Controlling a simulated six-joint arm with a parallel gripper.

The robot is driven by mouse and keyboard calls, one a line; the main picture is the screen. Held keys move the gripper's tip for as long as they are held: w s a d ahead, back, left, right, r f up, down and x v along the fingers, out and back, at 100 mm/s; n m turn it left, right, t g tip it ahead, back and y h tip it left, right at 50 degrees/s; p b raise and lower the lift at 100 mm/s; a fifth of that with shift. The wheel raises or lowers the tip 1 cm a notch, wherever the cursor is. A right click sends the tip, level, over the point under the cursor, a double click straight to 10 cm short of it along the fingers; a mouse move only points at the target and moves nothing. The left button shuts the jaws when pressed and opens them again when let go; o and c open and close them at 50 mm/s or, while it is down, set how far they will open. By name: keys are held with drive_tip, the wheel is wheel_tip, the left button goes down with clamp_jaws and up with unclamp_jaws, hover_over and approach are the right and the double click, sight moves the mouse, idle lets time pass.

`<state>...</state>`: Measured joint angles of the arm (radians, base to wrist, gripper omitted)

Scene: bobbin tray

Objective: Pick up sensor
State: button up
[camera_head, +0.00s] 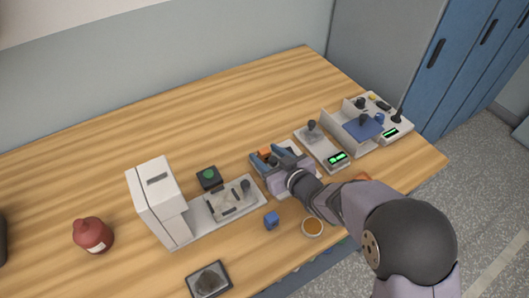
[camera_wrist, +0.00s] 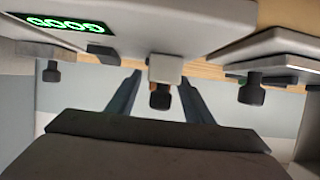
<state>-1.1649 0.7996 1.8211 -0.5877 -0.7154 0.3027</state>
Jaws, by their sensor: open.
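My gripper (camera_head: 274,158) is open over a low pale tray (camera_head: 277,188) near the middle of the bench. The wrist view also shows my gripper (camera_wrist: 160,97), with its two dark fingers apart. Between them in that view is a pale block (camera_wrist: 165,69) with a dark round end (camera_wrist: 160,96). I cannot tell whether the fingers touch it. No thing in view is clearly marked as the sensor, so I cannot tell which it is. The gripper hides part of the tray and what lies in it.
Right of my gripper stands a device with a green display (camera_head: 338,158) and a dark knob. A white machine (camera_head: 158,200) stands left. The back of the bench is clear.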

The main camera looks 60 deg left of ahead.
sight(266, 152)
drive_tip(key=shift+a+f, duration=0.1)
drive_tip(key=shift+a, duration=0.2)
clamp_jaws()
wheel_tip(266, 152, up, 10)
drive_tip(key=shift+r+b, duration=0.1)
drive_tip(key=shift+b, duration=0.25)
idle(0.3)
